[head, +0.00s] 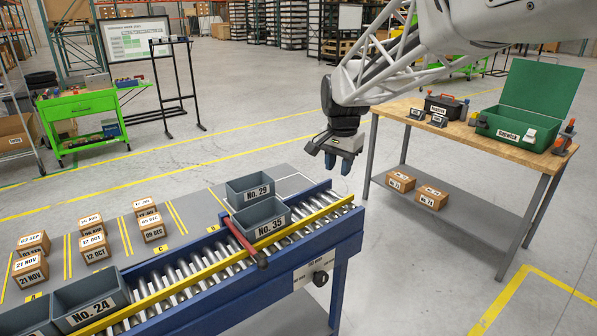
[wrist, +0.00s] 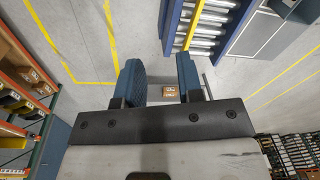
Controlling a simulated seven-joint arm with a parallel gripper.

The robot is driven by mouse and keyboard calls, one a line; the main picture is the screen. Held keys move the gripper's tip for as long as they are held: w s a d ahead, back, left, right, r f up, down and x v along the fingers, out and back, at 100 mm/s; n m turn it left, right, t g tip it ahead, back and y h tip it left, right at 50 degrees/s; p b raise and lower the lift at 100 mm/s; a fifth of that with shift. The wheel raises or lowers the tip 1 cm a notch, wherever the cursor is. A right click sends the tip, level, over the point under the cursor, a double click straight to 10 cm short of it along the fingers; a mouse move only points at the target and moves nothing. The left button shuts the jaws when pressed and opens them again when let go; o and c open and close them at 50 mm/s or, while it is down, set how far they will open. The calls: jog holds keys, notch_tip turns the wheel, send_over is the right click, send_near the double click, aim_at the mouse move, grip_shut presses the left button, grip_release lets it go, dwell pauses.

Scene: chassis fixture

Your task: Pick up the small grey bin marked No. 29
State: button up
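The small grey bin marked No. 29 (head: 253,193) sits upright at the far edge of the conveyor, on the grey surface behind the rollers, just behind the bin marked No. 35 (head: 268,227). It looks empty. My gripper (head: 338,163) hangs in the air to the right of the No. 29 bin and apart from it, beyond the conveyor's end. Its two blue fingers point down. In the wrist view the fingers (wrist: 160,75) are spread with nothing between them. I cannot make out the No. 29 bin in the wrist view.
A red bar (head: 245,242) lies across the conveyor (head: 190,276) beside the No. 35 bin. The No. 24 bin (head: 90,307) stands at the front left. Several dated cardboard boxes (head: 93,247) stand on the left. A workbench (head: 480,130) with a green case (head: 520,125) is at right.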

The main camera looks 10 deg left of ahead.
jog(key=w+a+f+m, duration=0.2)
jog(key=w+a+f, duration=0.4)
jog(key=w+a, duration=0.65)
jog(key=m+g, duration=0.1)
jog(key=m, duration=0.1)
send_over(257, 194)
notch_tip(257, 194, down, 9)
jog(key=shift+w+a+f, duration=0.1)
jog(key=shift+f, duration=1.3)
jog(key=shift+f, duration=2.6)
grip_shut()
